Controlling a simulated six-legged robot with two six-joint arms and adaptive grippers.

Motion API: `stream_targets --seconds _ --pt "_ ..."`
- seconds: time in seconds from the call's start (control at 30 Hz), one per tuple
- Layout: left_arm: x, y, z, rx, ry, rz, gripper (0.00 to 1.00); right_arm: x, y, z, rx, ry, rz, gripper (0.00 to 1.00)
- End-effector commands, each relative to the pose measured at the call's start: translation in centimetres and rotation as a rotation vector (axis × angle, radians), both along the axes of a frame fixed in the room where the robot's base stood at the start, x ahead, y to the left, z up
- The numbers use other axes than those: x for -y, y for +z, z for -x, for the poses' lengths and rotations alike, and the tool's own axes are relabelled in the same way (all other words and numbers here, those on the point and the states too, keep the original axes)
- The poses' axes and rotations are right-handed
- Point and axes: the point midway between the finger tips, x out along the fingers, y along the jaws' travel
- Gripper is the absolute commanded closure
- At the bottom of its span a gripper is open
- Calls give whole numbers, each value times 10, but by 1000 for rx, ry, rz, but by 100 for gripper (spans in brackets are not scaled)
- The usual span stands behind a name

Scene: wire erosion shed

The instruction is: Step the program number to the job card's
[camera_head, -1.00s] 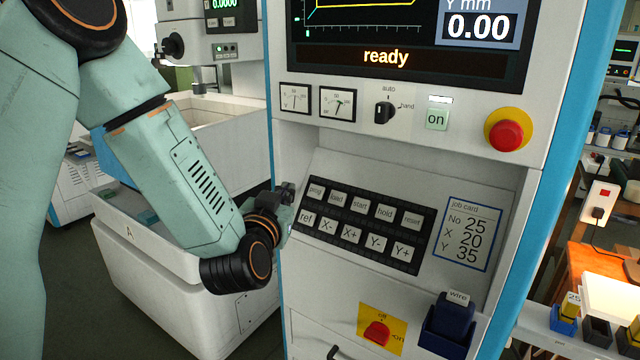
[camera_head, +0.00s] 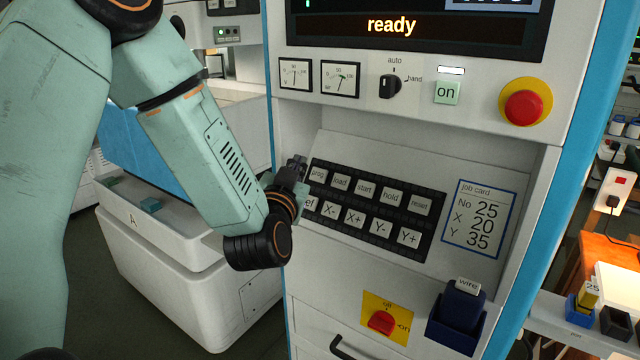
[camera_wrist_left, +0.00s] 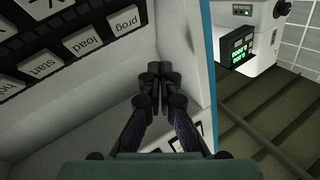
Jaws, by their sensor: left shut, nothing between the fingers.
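The key panel (camera_head: 375,241) on the sloped console has two rows of white keys. The prog key (camera_head: 318,174) is at its upper left, and it also shows in the left wrist view (camera_wrist_left: 122,20). The job card (camera_head: 477,219) at the right reads No 25, X 20, Y 35. The screen (camera_head: 400,28) shows "ready"; no program number shows in the visible part. My left gripper (camera_head: 297,165) is at the panel's upper left corner, close beside the prog key. In the left wrist view its fingertips (camera_wrist_left: 160,75) are together and empty, with the keys to their left. My right gripper is not seen.
A red stop button (camera_head: 523,107), an "on" button (camera_head: 446,92) and an auto/hand switch (camera_head: 389,86) are above the panel. A red off/on switch (camera_head: 381,321) and a dark blue wire holder (camera_head: 456,318) are below. The console's blue edge (camera_wrist_left: 205,60) is right of the fingers.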

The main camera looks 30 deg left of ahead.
Motion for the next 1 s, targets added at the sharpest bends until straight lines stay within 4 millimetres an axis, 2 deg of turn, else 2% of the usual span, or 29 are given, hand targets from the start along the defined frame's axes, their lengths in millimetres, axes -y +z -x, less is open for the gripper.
stream_targets --seconds 0.03,0.2,0.43,1.0 --pt "1 -9 -6 2 -2 -3 100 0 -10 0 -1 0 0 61" --pt "2 -21 -24 1 -1 -2 100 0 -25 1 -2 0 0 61" --pt "2 -32 -42 1 0 0 100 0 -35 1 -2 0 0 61" --pt "3 -34 -48 0 -1 1 100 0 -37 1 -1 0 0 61"
